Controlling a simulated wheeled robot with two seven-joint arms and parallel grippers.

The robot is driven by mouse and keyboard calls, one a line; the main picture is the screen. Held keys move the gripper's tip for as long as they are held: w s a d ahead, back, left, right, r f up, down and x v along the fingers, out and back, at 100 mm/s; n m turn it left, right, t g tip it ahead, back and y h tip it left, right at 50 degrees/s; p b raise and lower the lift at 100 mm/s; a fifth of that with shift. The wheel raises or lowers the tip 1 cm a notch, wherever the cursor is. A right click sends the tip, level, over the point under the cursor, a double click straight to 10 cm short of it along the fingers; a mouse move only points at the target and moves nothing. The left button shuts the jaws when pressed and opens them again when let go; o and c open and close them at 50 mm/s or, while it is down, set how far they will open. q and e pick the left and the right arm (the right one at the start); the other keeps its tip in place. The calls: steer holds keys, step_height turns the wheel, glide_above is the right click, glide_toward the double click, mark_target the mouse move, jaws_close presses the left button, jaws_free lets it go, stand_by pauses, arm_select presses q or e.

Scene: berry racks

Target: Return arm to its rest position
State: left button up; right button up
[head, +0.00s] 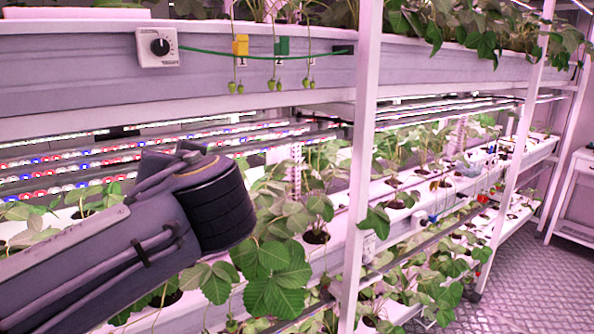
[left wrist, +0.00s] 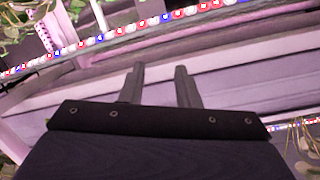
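My left arm (head: 110,235) comes in from the left in the head view, in front of the berry rack. Its thick dark joint is near the middle left of the picture. My left gripper does not show in the head view. In the left wrist view my left gripper (left wrist: 159,72) shows two dark fingers standing apart with nothing between them. Pale rack panels lie behind the fingers. My right arm and right gripper are in neither view.
A white rack post (head: 361,165) stands right of my arm. Strawberry plants (head: 275,270) grow close to the arm's joint. A grey upper trough (head: 80,75) runs above, with a dial box (head: 157,47). The patterned floor (head: 535,275) at right is clear.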

arm_select(q)
steer(key=s+a+f+m+g+h, duration=0.1)
steer(key=s+a+f+g+h, duration=0.3)
steer(key=f, duration=0.7)
steer(key=s+a+f+m+g+h, duration=0.1)
steer(key=s+a+f+g, duration=0.2)
steer(key=s+a+f, duration=0.5)
steer(key=s+d+f+h, duration=0.3)
steer(key=s+d+f, duration=0.1)
steer(key=s+f, duration=0.2)
steer(key=s+d+f+n+g+h, duration=0.1)
steer(key=s+d+f+h, duration=0.3)
steer(key=f, duration=0.5)
steer(key=shift+s+d+f+n, duration=0.25)
steer(key=shift+s+d+n, duration=0.05)
steer(key=shift+s+d, duration=0.55)
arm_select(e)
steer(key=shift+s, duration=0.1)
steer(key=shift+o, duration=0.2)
